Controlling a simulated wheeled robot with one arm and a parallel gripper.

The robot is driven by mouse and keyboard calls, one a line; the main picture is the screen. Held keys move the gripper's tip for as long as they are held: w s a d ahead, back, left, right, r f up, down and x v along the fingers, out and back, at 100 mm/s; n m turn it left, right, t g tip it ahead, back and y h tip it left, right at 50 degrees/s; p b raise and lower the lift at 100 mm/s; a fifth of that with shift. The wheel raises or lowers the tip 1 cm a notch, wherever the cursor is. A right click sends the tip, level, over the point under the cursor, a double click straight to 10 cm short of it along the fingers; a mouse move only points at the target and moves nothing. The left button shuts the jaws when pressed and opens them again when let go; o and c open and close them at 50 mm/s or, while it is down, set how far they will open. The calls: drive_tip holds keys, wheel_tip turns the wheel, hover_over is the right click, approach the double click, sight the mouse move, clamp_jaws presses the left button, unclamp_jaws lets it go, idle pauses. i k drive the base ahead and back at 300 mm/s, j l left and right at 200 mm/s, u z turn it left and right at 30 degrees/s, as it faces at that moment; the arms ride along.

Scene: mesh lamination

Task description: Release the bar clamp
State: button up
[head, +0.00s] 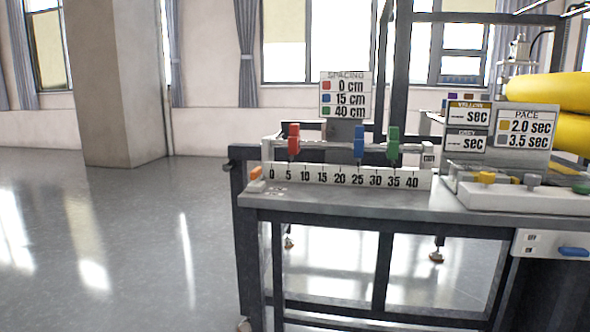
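No part carries the name bar clamp. A pale horizontal bar (330,146) runs along the back of the bench, above a white ruler (334,176) marked 0 to 40. A red block (293,138), a blue block (359,144) and a green block (393,146) stand upright on it, near the 5, 25 and 35 marks. A small orange piece (256,173) sits at the ruler's left end, perhaps a lever or knob. Whether anything is clamped I cannot tell. My gripper is not in view.
The grey bench (350,201) has a spacing sign (345,95) at the back. Right of the ruler, a white panel (520,197) carries yellow, grey and green knobs under a pace sign (524,127). Yellow rolls (560,95) lie behind. The floor (120,250) at left is clear.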

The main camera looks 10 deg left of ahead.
sight(256, 173)
drive_tip(key=j+u, duration=0.15)
drive_tip(key=j, duration=0.45)
drive_tip(key=j+u, duration=0.1)
drive_tip(key=j, duration=0.45)
drive_tip(key=i+j+u, duration=0.15)
drive_tip(key=j, duration=0.4)
drive_tip(key=i+j+u, duration=0.15)
drive_tip(key=j, duration=0.4)
drive_tip(key=k+j, duration=0.05)
